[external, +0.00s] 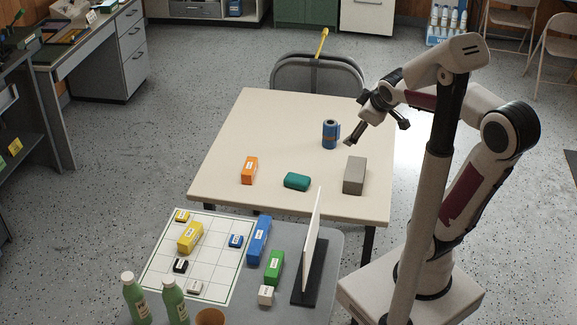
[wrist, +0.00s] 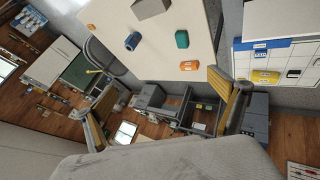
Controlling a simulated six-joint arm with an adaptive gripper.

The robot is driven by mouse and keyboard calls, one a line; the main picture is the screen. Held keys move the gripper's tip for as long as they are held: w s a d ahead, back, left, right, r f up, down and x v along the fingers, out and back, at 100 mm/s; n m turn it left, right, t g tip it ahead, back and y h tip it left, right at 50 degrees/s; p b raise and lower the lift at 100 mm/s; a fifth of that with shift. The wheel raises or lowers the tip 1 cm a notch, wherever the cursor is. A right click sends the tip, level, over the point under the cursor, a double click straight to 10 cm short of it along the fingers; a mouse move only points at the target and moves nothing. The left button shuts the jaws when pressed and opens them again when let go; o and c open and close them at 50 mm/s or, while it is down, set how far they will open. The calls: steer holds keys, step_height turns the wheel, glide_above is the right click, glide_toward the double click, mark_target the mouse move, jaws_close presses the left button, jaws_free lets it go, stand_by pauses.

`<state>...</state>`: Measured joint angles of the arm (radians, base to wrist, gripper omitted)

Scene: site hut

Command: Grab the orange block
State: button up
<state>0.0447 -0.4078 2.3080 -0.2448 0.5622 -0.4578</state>
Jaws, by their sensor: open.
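The orange block (external: 249,171) stands near the front left of the cream table, with a white label on its front. In the wrist view the orange block (wrist: 189,66) lies near the table edge, close to the tip of the right-hand finger in the picture. My gripper (external: 378,130) is open and empty, held above the table's right side, well to the right of the block. Its two spread fingers (wrist: 147,98) show in the wrist view with nothing between them.
On the cream table (external: 265,120) are a teal block (external: 297,181), a grey box (external: 354,175) and a blue cylinder (external: 330,134). A grey table in front holds a gridded board (external: 212,254), several coloured blocks, a white upright panel (external: 312,240) and green bottles (external: 175,300). A chair (external: 318,75) stands behind.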

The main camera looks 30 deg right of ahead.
steer(key=w+d+n+t, duration=0.3)
steer(key=w+n, duration=0.7)
steer(key=w, duration=0.9)
steer(key=w+a+f+n+t+y, duration=0.1)
steer(key=w+f+n, duration=0.2)
steer(key=w+n, duration=0.3)
steer(key=w+a+f+n+y, duration=0.1)
steer(key=w+f+n+y, duration=0.1)
steer(key=w+f+n, duration=0.35)
steer(key=w+a+f+n+y, duration=0.2)
steer(key=w+f+n, duration=0.15)
steer(key=w, duration=0.25)
steer(key=n+g+y, duration=0.3)
steer(key=n+y, duration=0.4)
steer(key=n, duration=0.7)
glide_toward(251, 166)
steer(key=x, duration=0.3)
steer(key=shift+s+a, duration=0.1)
steer(key=shift+f, duration=0.1)
steer(key=shift+x, duration=1.3)
